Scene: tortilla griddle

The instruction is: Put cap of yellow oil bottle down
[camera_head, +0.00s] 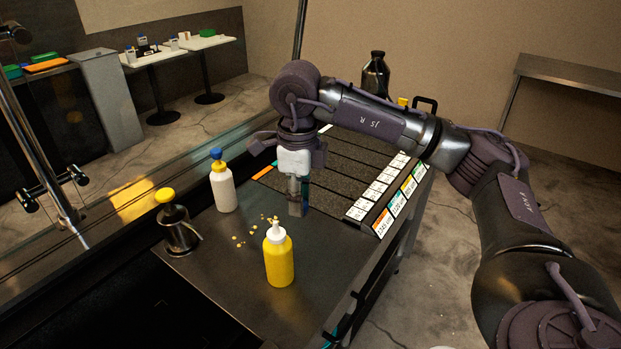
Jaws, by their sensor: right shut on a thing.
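The yellow oil bottle (279,262) stands upright at the front of the dark table, with its white nozzle (275,231) bare. My right gripper (298,208) hangs fingers-down behind the bottle and slightly to its right, near the front end of the dark textured strips. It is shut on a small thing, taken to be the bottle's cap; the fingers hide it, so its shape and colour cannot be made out. I cannot tell whether it touches the table. My left gripper is not in view.
A white bottle with a blue cap (222,187) and a dark metal bottle with a yellow cap (178,228) stand at the left. Yellow crumbs (257,232) lie between the bottles. Price labels (397,203) line the right edge. The table (225,263) is clear left of the yellow bottle.

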